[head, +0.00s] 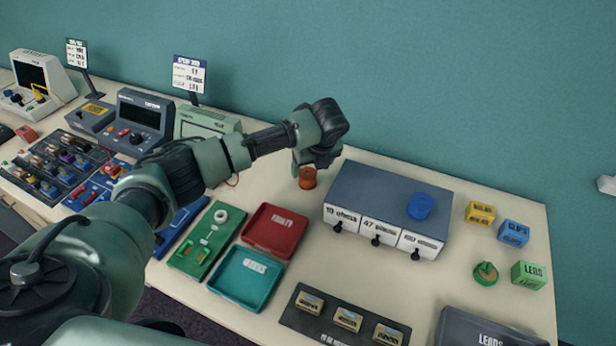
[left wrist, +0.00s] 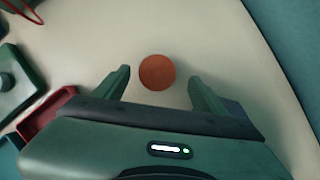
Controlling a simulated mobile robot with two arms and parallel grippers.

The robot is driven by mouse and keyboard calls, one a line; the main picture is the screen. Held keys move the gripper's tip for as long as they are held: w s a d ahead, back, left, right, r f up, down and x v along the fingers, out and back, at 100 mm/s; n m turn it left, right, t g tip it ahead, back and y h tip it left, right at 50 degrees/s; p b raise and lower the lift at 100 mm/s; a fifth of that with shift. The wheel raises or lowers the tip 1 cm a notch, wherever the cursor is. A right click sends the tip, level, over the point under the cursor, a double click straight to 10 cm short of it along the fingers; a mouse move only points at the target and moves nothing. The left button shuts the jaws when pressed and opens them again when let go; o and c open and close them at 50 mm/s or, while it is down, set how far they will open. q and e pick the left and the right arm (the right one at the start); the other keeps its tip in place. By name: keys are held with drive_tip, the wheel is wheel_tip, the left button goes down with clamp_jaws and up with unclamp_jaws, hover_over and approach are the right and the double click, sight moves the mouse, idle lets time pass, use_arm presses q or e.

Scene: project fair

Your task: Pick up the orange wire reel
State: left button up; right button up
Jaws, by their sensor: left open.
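The orange wire reel (head: 307,178) stands on the cream table, left of the grey drawer box. In the left wrist view the reel (left wrist: 157,72) shows from above as a round orange disc. My left gripper (head: 306,165) is just above the reel in the head view, and its hand partly covers the reel's top. In the left wrist view the fingers of my left gripper (left wrist: 162,82) are open, one on each side of the reel, with gaps to both. My right gripper is not in view.
The grey drawer box (head: 385,190) with a blue reel (head: 420,206) on top stands right of the orange reel. A red tray (head: 275,230) and a teal tray (head: 246,278) lie in front. Instruments crowd the left. The table around the orange reel is bare.

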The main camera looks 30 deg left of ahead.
sight(308, 173)
use_arm(q)
drive_tip(key=p+x, duration=0.1)
drive_tip(key=x, duration=0.3)
drive_tip(key=shift+s+a+f, duration=0.1)
drive_tip(key=shift+a+f, duration=0.1)
drive_tip(key=shift+f, duration=0.1)
drive_tip(key=shift+c, duration=0.3)
drive_tip(key=c, duration=1.4)
drive_tip(key=shift+r, duration=0.1)
